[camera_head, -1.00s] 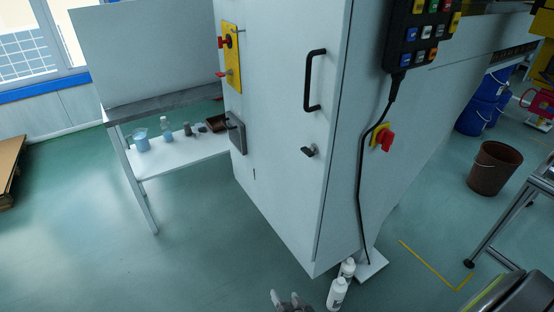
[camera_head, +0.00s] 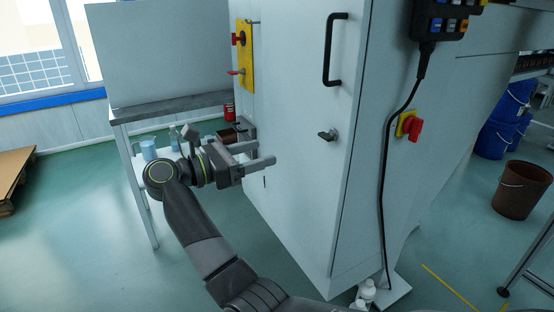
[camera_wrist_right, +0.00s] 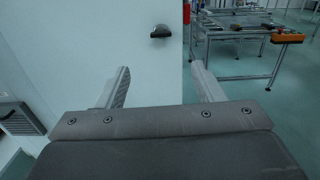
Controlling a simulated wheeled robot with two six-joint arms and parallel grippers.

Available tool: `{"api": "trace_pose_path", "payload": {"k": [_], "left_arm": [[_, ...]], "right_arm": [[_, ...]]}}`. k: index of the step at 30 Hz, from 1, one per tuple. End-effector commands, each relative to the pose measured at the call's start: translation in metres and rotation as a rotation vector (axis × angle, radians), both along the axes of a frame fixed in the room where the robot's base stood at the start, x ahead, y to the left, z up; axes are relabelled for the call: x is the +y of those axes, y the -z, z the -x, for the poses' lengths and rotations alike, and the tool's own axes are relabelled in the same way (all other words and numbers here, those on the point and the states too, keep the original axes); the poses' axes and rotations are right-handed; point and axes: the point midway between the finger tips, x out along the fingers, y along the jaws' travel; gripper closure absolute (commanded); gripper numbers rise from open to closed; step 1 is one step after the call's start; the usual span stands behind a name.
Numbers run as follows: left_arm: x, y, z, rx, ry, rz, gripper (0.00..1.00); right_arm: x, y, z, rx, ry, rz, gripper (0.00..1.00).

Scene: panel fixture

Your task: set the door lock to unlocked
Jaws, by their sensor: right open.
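The door lock (camera_head: 328,135) is a small dark turn-knob on the white cabinet door (camera_head: 300,190), below the black door handle (camera_head: 334,50). It also shows in the right wrist view (camera_wrist_right: 160,32), where its grip lies roughly level, above and between the fingers. I see no readable lock marking. My right gripper (camera_head: 262,148) is open and empty, left of the lock and apart from it in the head view. Its two spread fingers also show in the right wrist view (camera_wrist_right: 161,80). My left gripper is not in view.
A red rotary switch (camera_head: 414,129) and a hanging black cable (camera_head: 384,190) are right of the door. A shelf table stands behind my right arm. White bottles (camera_head: 364,294) stand below.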

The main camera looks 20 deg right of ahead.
Motion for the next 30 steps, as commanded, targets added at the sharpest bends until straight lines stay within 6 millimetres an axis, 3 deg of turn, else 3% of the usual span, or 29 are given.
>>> {"api": "trace_pose_path", "payload": {"k": [5,21,30], "left_arm": [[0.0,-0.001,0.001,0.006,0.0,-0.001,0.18],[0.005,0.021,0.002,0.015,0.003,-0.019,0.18],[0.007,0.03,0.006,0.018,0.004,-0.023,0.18]], "right_arm": [[-0.013,-0.001,0.0,-0.01,0.005,-0.014,0.38],[-0.127,-0.002,-0.008,-0.007,0.007,-0.007,0.38],[-0.167,-0.001,-0.012,-0.006,0.004,-0.009,0.38]]}}
